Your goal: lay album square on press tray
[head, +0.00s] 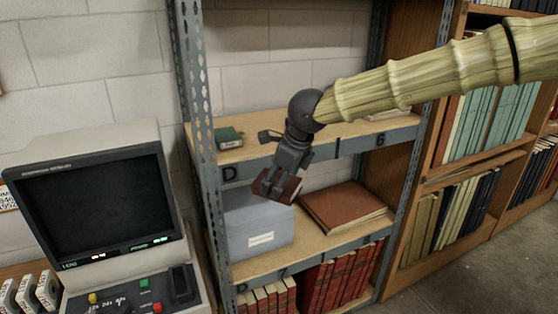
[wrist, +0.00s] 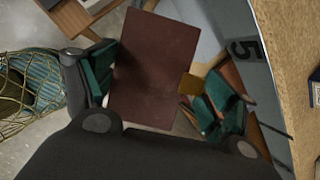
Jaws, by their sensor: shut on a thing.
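My gripper (head: 276,186) is in front of the grey metal shelving and is shut on a small reddish-brown album (head: 291,190). In the wrist view the album (wrist: 155,65) is a flat dark-red rectangle between the two fingers of my gripper (wrist: 157,90). The album looks tilted in the head view. A small yellow-brown patch shows at its right edge. I cannot make out a press tray for certain in either view.
A larger brown bound volume (head: 345,210) and a grey-blue box (head: 255,228) are on the middle shelf. A small green box (head: 229,137) stands on the upper shelf. A microfilm reader (head: 97,212) is at the left. Shelf uprights (head: 199,120) are close by.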

